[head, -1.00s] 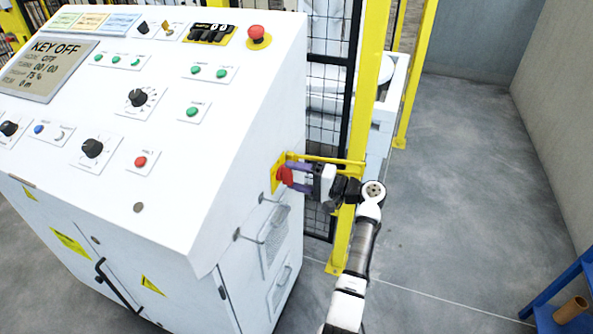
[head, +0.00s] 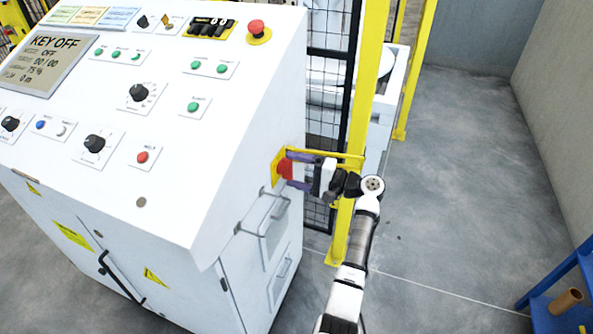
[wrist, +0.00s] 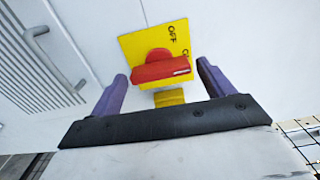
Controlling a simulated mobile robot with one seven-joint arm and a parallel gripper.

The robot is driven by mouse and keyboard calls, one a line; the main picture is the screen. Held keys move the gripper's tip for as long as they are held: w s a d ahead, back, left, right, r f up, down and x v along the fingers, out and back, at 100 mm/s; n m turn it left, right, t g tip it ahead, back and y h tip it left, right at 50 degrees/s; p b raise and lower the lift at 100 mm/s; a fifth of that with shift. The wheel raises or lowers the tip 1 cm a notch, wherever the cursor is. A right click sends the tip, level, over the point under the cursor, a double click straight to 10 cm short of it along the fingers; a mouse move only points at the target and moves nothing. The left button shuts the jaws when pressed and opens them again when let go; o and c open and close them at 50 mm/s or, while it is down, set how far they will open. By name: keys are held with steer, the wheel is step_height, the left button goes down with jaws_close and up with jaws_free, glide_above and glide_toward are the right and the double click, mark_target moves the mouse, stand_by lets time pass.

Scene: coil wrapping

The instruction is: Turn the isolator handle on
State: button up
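The red isolator handle (wrist: 162,69) sits on a yellow plate (wrist: 128,46) on the side of the white console. In the wrist view its bar lies roughly crosswise, slightly tilted. The plate carries an OFF mark above it and a second mark, partly legible, at the upper right. My gripper (wrist: 163,75) has its two purple fingers apart, one on each side of the handle, with small gaps visible. In the head view the handle (head: 285,169) is at the console's right side, with my gripper (head: 298,171) close against it and partly hiding it.
The white console (head: 215,150) has several knobs and buttons and a screen (head: 45,62) reading KEY OFF. A yellow post (head: 361,120) and black mesh fence stand just behind my gripper. A door handle (wrist: 50,58) is on the panel at left.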

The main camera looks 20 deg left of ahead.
steer(key=shift+o, duration=0.4)
steer(key=d+b, duration=0.4)
steer(key=d, duration=0.9)
steer(key=shift+s+d, duration=0.25)
steer(key=shift+d, duration=0.15)
